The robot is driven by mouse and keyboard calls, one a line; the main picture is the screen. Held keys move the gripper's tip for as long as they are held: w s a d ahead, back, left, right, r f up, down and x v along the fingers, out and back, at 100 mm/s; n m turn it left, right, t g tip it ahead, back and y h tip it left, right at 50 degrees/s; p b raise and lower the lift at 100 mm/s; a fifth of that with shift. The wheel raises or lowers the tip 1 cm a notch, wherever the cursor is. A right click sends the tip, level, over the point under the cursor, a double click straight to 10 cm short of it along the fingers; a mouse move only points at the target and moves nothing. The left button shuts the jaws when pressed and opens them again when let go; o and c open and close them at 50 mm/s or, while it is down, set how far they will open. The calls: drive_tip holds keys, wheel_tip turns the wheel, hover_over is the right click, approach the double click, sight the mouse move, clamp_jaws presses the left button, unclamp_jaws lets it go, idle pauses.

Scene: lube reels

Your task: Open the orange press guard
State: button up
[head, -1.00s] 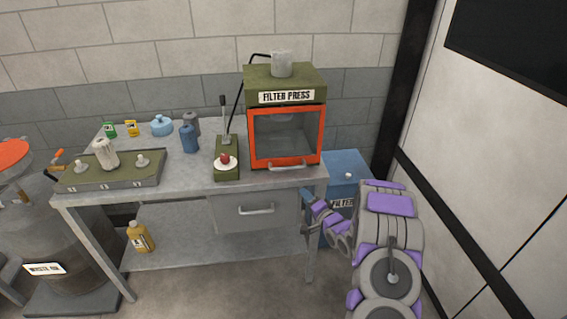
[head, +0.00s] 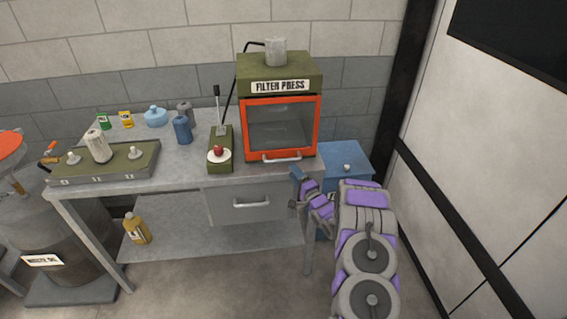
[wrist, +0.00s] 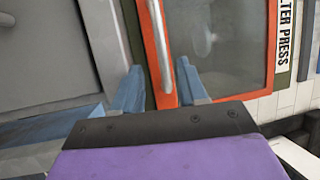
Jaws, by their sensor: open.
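The orange press guard (head: 318,128) is a framed clear window on the front of the green filter press (head: 279,70). It is shut, with a metal bar handle (head: 281,156) along its lower edge. My gripper (head: 303,180) is just below and right of the handle in the head view, by the bench's front right corner. In the wrist view my gripper (wrist: 158,88) is open, its two blue fingers apart, and the handle (wrist: 158,45) runs up from between them. I cannot tell whether a finger touches it. The guard's orange frame (wrist: 271,45) shows there too.
A green control box (head: 221,160) with a red button and lever stands left of the press. A drawer (head: 248,208) sits under the bench top. A blue filter bin (head: 347,158) stands right of the bench, behind my arm. Bottles and a tray (head: 110,168) are farther left.

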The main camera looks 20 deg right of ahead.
sight(283, 161)
drive_tip(key=x, duration=0.3)
drive_tip(key=a+b+x, duration=0.1)
drive_tip(key=x, duration=0.3)
drive_tip(key=shift+a, duration=0.15)
drive_tip(key=shift+w+a+r, duration=0.15)
drive_tip(key=shift+w+a, duration=0.05)
drive_tip(key=shift+w, duration=0.25)
drive_tip(key=shift+w+d, duration=0.1)
drive_tip(key=shift+d, duration=0.8)
drive_tip(key=shift+a, duration=0.7)
drive_tip(key=c, duration=0.6)
drive_tip(key=shift+c, duration=0.7)
drive_tip(key=shift+d, duration=0.2)
clamp_jaws()
